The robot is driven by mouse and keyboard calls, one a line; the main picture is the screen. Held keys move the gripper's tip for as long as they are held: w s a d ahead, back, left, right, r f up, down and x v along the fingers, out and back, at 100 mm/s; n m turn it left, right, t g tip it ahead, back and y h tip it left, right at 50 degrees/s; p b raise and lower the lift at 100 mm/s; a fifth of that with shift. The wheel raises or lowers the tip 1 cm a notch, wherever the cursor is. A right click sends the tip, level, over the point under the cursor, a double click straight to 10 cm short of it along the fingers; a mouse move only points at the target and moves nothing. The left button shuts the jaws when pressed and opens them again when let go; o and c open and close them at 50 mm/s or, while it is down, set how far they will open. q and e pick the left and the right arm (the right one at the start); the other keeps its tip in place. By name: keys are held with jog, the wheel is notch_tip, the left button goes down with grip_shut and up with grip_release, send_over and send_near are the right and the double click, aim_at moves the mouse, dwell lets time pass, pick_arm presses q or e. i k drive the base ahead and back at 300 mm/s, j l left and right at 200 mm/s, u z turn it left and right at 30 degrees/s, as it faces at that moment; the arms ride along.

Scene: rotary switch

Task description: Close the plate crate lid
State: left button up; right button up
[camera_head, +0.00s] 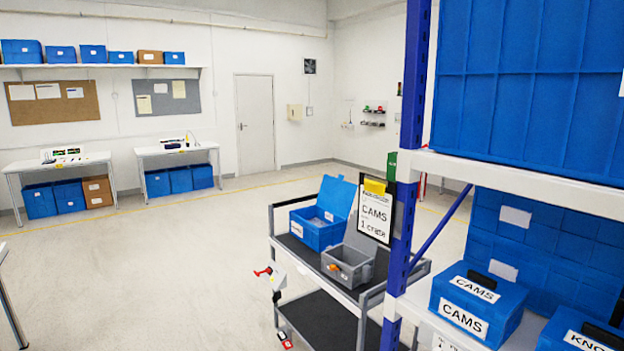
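An open blue crate (319,236) stands on the top shelf of a cart, with a small label on its front that is too small to read. Its blue lid (338,194) is raised and stands tilted up at the back of the crate. Beside it is a smaller open grey crate (345,272) with an orange item at its front; a grey flap behind it looks like its raised lid. I cannot tell from the labels which one is the plate crate. Neither of my grippers shows in this view.
The cart (318,308) stands against a blue-posted rack (408,150) at right. The floor (150,280) left of the cart is clear.

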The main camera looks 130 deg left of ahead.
aim_at(337, 196)
jog(key=k+u, duration=0.1)
jog(key=u, duration=0.35)
jog(key=j+u, duration=0.1)
jog(key=u, duration=0.35)
jog(key=k+j+u, duration=0.1)
jog(key=u, duration=0.3)
jog(key=j+u, duration=0.1)
jog(key=u, duration=0.35)
jog(key=j+u, duration=0.15)
jog(key=u, duration=0.3)
jog(key=k, duration=0.05)
